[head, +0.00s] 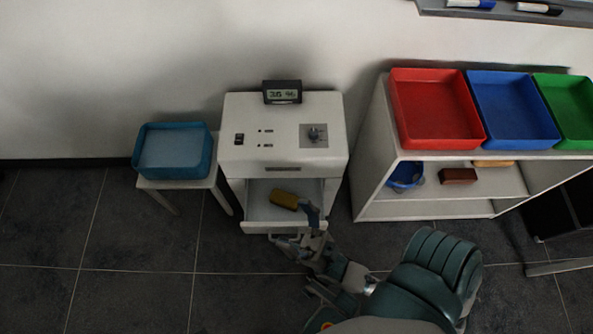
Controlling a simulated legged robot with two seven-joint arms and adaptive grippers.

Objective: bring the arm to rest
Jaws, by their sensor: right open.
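My right arm (435,275) reaches in from the lower right. Its gripper (305,225) is open at the front edge of the pulled-out drawer (255,227) of a white cabinet (283,150). A yellow-brown block (285,200) lies in the drawer, just beyond and to the left of the gripper, which does not hold it. The gripper covers part of the drawer's front right corner, and I cannot tell whether it touches the drawer. My left gripper is not in view.
A small display (282,92) stands on the cabinet. A blue bin (173,152) sits on a small table at the left. Right, a white shelf (430,211) carries red (435,105), blue (512,107) and green (567,108) trays. Dark tiled floor (130,270) is clear at lower left.

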